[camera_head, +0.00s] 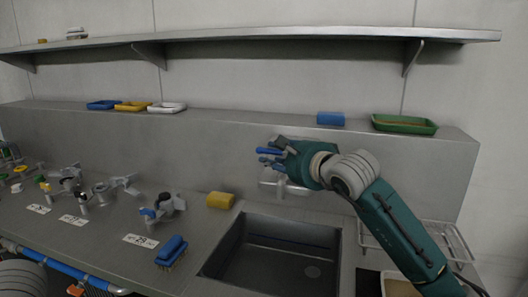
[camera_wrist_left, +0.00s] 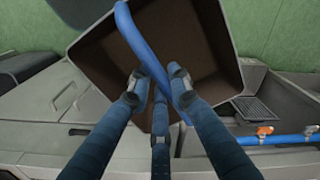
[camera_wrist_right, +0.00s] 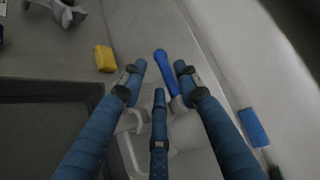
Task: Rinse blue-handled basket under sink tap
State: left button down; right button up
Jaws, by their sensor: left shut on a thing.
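A basket (camera_wrist_left: 205,45) with a dark brown inside fills the top of the left wrist view. Its blue handle (camera_wrist_left: 143,45) runs between the fingers of my left gripper (camera_wrist_left: 157,82), which is shut on it. The basket and this gripper are not in the head view. My right gripper (camera_head: 270,153) is at the tap behind the sink (camera_head: 280,262). The tap's blue lever (camera_wrist_right: 164,62) lies between its open fingers (camera_wrist_right: 160,68), with a gap to the left finger. The tap body (camera_wrist_right: 132,122) is partly hidden by the fingers. No water stream is visible.
A yellow sponge (camera_head: 220,200) and a blue brush (camera_head: 171,252) lie left of the sink. Metal valve fittings (camera_head: 162,207) stand farther left. A wire rack (camera_head: 455,240) is at right. A green tray (camera_head: 405,124) and blue sponge (camera_head: 330,118) sit on the ledge.

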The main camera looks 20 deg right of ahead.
aim_at(264, 150)
jog(key=p+x, duration=0.1)
jog(key=x, duration=0.5)
jog(key=shift+s, duration=0.1)
grip_shut()
